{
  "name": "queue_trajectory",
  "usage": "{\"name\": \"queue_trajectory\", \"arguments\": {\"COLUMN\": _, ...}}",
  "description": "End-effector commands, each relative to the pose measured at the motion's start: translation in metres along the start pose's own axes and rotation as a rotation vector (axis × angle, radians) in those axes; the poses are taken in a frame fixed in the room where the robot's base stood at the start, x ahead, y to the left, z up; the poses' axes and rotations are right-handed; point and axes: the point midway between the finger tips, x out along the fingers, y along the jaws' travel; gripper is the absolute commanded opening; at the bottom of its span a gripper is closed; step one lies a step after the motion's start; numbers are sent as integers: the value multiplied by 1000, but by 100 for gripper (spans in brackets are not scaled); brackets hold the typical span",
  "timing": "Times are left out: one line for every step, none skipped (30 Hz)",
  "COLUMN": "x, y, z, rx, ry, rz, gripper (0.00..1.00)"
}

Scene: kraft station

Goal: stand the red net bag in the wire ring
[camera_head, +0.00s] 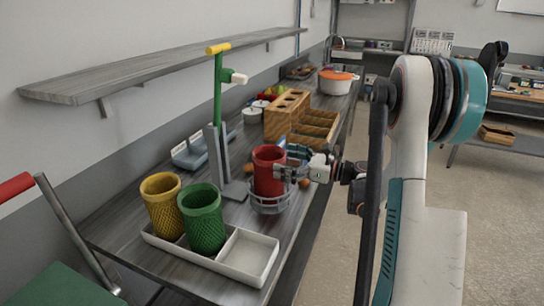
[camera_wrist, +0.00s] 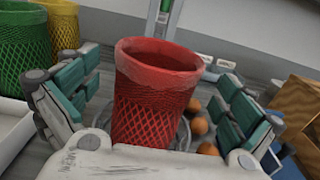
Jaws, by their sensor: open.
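The red net bag (camera_head: 268,170) stands upright in the wire ring (camera_head: 270,203) on the bench, its lower part inside the ring. In the wrist view the red net bag (camera_wrist: 153,90) leans slightly and stands between my fingers, with part of the wire ring (camera_wrist: 183,134) behind its base. My gripper (camera_head: 292,168) is at the bag's right side in the head view. In the wrist view my gripper (camera_wrist: 158,105) is open, with a finger on either side of the bag and visible gaps to it. The ring's near side is hidden in the wrist view.
A white tray (camera_head: 248,257) holds a yellow net bag (camera_head: 162,205) and a green net bag (camera_head: 203,218) left of the ring. A green post (camera_head: 218,100) on a grey stand rises behind. Orange balls (camera_wrist: 199,126) lie beside the ring. A wooden rack (camera_head: 287,108) stands farther back.

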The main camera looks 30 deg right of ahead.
Motion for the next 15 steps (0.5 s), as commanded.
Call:
{"name": "queue_trajectory", "arguments": {"x": -13, "y": -1, "z": 2, "rx": 0, "ry": 0, "rz": -4, "gripper": 100}}
{"name": "queue_trajectory", "arguments": {"x": -19, "y": -1, "z": 2, "rx": 0, "ry": 0, "rz": -4, "gripper": 100}}
{"name": "queue_trajectory", "arguments": {"x": -27, "y": -1, "z": 2, "rx": 0, "ry": 0, "rz": -3, "gripper": 100}}
{"name": "queue_trajectory", "arguments": {"x": -33, "y": -1, "z": 2, "rx": 0, "ry": 0, "rz": -4, "gripper": 100}}
{"name": "queue_trajectory", "arguments": {"x": -39, "y": -1, "z": 1, "rx": 0, "ry": 0, "rz": -3, "gripper": 100}}
{"name": "queue_trajectory", "arguments": {"x": -45, "y": -1, "z": 1, "rx": 0, "ry": 0, "rz": -2, "gripper": 100}}
{"name": "queue_trajectory", "arguments": {"x": -50, "y": -1, "z": 1, "rx": 0, "ry": 0, "rz": -3, "gripper": 100}}
{"name": "queue_trajectory", "arguments": {"x": -54, "y": -1, "z": 1, "rx": 0, "ry": 0, "rz": -2, "gripper": 100}}
{"name": "queue_trajectory", "arguments": {"x": -58, "y": -1, "z": 1, "rx": 0, "ry": 0, "rz": -1, "gripper": 100}}
{"name": "queue_trajectory", "arguments": {"x": -62, "y": -1, "z": 1, "rx": 0, "ry": 0, "rz": -1, "gripper": 100}}
{"name": "queue_trajectory", "arguments": {"x": -64, "y": -1, "z": 1, "rx": 0, "ry": 0, "rz": -1, "gripper": 100}}
{"name": "queue_trajectory", "arguments": {"x": -67, "y": 0, "z": 0, "rx": 0, "ry": 0, "rz": -1, "gripper": 100}}
{"name": "queue_trajectory", "arguments": {"x": -69, "y": 0, "z": 0, "rx": 0, "ry": 0, "rz": 0, "gripper": 100}}
{"name": "queue_trajectory", "arguments": {"x": -70, "y": 0, "z": 0, "rx": 0, "ry": 0, "rz": 0, "gripper": 100}}
{"name": "queue_trajectory", "arguments": {"x": -72, "y": 0, "z": 0, "rx": 0, "ry": 0, "rz": 1, "gripper": 100}}
